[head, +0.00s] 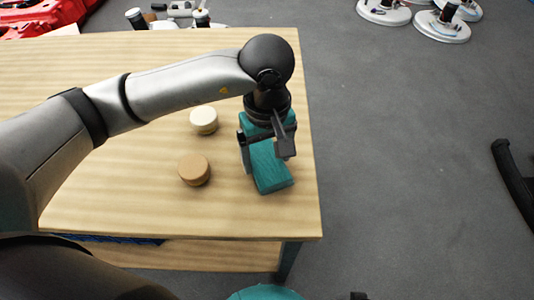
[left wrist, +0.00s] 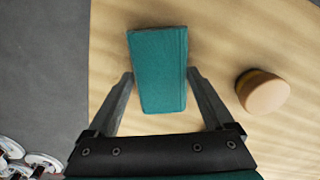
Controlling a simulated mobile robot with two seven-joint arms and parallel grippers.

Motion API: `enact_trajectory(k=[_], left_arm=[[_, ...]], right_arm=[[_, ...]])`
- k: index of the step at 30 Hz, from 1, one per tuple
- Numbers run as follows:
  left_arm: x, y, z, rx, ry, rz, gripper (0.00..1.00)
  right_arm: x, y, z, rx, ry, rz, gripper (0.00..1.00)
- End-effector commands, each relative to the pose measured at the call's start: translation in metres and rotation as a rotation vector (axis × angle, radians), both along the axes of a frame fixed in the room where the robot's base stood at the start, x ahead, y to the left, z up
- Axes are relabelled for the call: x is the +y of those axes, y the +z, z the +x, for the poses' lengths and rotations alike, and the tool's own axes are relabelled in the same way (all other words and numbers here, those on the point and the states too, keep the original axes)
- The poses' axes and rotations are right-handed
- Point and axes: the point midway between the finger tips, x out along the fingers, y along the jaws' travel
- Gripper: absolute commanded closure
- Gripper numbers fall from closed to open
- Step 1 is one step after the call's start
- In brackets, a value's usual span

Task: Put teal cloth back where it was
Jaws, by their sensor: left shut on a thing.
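The teal cloth (head: 271,174) is a folded block near the right edge of the wooden table (head: 110,195). My left gripper (head: 267,158) points down over it, with one finger on each side, and is shut on it. In the left wrist view the cloth (left wrist: 158,50) sits between the two fingers (left wrist: 161,78) and reaches out past their tips. I cannot tell whether its underside touches the table. My right gripper is not in view.
A cream round piece (head: 204,120) and a tan round piece (head: 194,169) stand on the table left of the cloth. The tan piece also shows in the left wrist view (left wrist: 262,92). Grey floor (head: 400,170) lies beyond the table's right edge. White round-based items (head: 441,25) stand there.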

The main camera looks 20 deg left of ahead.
Motion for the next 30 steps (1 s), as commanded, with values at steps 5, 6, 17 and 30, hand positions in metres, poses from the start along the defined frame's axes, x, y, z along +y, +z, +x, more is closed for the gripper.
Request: enact_trajectory(k=[5,6,17,30], left_arm=[[0.000,-0.002,0.000,0.000,0.000,0.000,0.10],[0.000,-0.002,0.000,0.000,0.000,0.000,0.06],[0.000,-0.001,0.000,0.000,0.000,0.000,0.00],[0.000,0.052,0.001,-0.004,0.000,0.000,0.00]], right_arm=[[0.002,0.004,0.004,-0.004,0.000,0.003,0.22],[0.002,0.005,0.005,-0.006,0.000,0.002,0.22],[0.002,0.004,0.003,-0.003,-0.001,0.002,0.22],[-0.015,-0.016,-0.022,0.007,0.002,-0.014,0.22]])
